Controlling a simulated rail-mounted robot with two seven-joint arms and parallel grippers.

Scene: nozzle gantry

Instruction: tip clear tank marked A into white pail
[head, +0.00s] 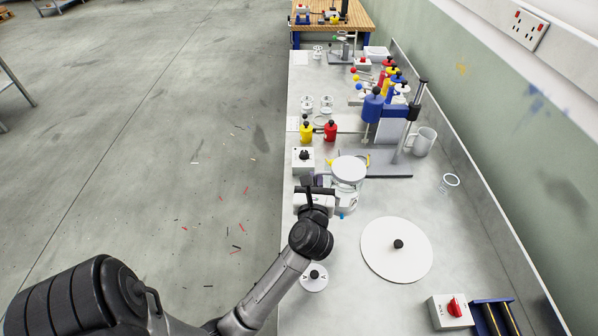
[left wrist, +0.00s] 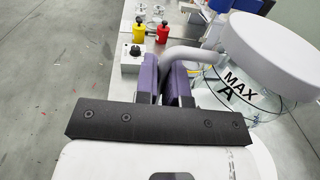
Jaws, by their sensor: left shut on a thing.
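The clear tank (head: 348,190) with a thick white top stands on the bench near the middle of the head view. In the left wrist view the tank (left wrist: 232,97) shows the black marking "MAX A" and a grey handle (left wrist: 195,54). My left gripper (head: 322,182) is at the tank's left side. Its purple fingers (left wrist: 166,75) are shut on that handle. The tank looks upright. I cannot single out a white pail with certainty. A whitish vessel with a handle (head: 424,141) stands by the wall behind the tank. My right gripper is out of view.
A grey stand with a blue head (head: 372,107) rises just behind the tank. A large white disc with a black knob (head: 397,248) lies in front. A yellow bottle (head: 306,132), a red bottle (head: 330,130) and a knob box (head: 303,158) line the left edge.

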